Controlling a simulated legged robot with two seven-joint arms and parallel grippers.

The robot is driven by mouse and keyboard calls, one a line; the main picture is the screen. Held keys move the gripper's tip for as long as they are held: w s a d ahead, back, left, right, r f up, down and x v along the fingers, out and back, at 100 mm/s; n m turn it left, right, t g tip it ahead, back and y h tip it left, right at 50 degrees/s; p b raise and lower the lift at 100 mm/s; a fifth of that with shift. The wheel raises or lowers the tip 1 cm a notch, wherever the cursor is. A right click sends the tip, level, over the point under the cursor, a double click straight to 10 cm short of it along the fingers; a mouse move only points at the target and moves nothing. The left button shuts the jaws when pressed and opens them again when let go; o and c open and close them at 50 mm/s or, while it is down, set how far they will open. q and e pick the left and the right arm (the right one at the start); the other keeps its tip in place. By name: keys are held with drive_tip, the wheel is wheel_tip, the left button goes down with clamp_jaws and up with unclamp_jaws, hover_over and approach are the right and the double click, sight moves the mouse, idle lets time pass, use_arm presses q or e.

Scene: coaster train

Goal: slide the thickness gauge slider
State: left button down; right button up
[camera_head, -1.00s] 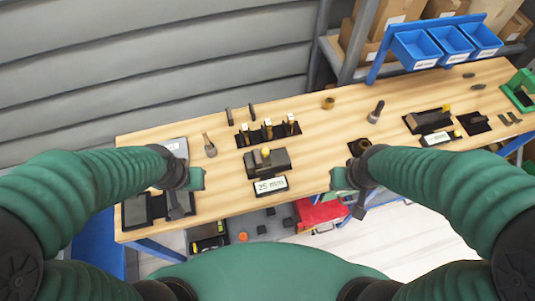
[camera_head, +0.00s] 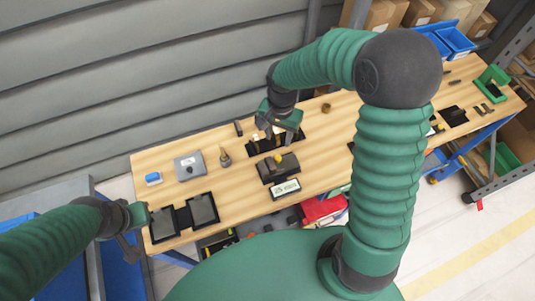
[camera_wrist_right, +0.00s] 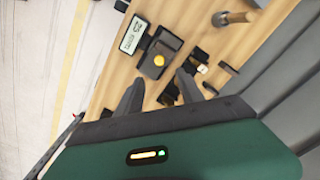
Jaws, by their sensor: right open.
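The thickness gauge (camera_head: 278,170) is a dark block with a yellow knob (camera_head: 278,159) on top, in the middle of the bench. A white-faced readout (camera_head: 286,188) stands in front of it. My right gripper (camera_head: 280,134) is open and empty, above the black rack behind the gauge. In the right wrist view its two dark fingers (camera_wrist_right: 158,90) are apart, and the gauge (camera_wrist_right: 166,45) with its yellow knob (camera_wrist_right: 159,60) lies beyond them, not touched. My left gripper (camera_head: 130,232) is off the bench's left end; its jaws are too unclear to read.
The wooden bench (camera_head: 235,195) has bare room left of the gauge. A black rack (camera_head: 290,141) with upright parts stands behind it. A grey box (camera_head: 190,166), a small handled tool (camera_head: 225,158) and a black two-part tray (camera_head: 203,209) are to the left.

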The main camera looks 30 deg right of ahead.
hover_over(280, 157)
drive_tip(key=d, duration=0.1)
wheel_tip(280, 157, down, 8)
drive_tip(key=f, duration=0.1)
drive_tip(key=a+f+p, duration=0.1)
drive_tip(key=f, duration=0.1)
drive_tip(key=shift+w+f, duration=0.1)
drive_tip(key=shift+f, duration=0.1)
drive_tip(key=shift+a+f+p, duration=0.35)
drive_tip(key=shift+a+f, duration=0.6)
drive_tip(key=shift+a, duration=0.15)
drive_tip(key=shift+d, duration=0.35)
drive_tip(key=shift+d+f, duration=0.25)
drive_tip(key=shift+d, duration=0.45)
drive_tip(key=c, duration=0.4)
drive_tip(key=shift+d, duration=0.2)
drive_tip(key=shift+c, duration=2.1)
drive_tip(key=shift+a, duration=0.15)
clamp_jaws()
drive_tip(key=shift+a, duration=0.55)
drive_tip(key=shift+d, duration=0.3)
use_arm(q)
drive_tip(key=shift+w+d+r, duration=0.15)
drive_tip(key=shift+d+r, duration=0.4)
drive_tip(key=shift+w+d+r, duration=0.15)
drive_tip(key=shift+d+r, duration=0.35)
drive_tip(key=shift+d, duration=0.05)
